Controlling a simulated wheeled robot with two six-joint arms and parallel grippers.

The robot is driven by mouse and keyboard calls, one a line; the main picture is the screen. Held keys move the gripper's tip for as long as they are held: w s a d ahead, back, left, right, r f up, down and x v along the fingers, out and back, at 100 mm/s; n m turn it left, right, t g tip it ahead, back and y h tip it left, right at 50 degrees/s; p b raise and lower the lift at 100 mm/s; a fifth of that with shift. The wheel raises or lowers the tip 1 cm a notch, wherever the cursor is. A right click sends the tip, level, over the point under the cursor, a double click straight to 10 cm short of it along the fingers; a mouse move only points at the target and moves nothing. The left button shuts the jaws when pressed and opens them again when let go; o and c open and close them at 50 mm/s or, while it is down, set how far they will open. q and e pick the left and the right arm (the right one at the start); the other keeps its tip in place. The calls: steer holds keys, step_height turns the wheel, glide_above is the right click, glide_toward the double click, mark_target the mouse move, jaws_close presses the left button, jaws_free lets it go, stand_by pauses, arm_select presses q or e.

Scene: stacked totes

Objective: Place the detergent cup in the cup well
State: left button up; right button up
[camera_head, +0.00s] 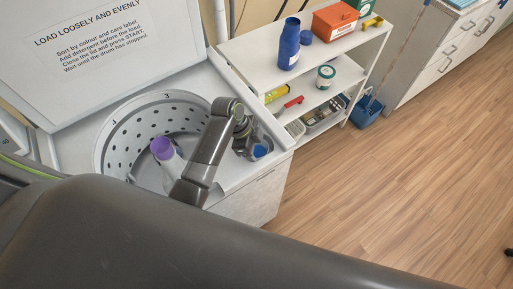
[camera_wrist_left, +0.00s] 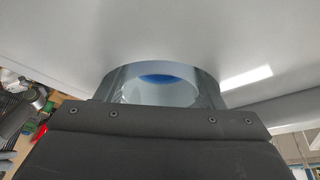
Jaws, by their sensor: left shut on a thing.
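The detergent cup (camera_head: 260,151) is a small clear-grey cup with blue inside, at the right front corner of the washer's top in the head view. My left gripper (camera_head: 245,145) is shut on it from the left. In the left wrist view the cup's round rim (camera_wrist_left: 153,85) shows just past the gripper, with blue inside, against a pale surface. The cup's base is hidden. I cannot make out the cup well, nor whether the cup is in it or above it. My right gripper is not in view.
The washer's perforated drum (camera_head: 122,132) is open, with a purple-topped agitator (camera_head: 162,148) inside. The raised lid (camera_head: 110,45) carries printed instructions. A white shelf (camera_head: 250,50) with bottles and boxes stands to the right. The wood floor (camera_head: 400,160) is clear.

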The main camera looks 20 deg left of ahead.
arm_select(q)
steer(key=o, duration=0.7)
steer(key=b+v, duration=0.1)
steer(key=v, duration=1.1)
steer(key=shift+r, duration=0.2)
steer(key=shift+d+f, duration=0.15)
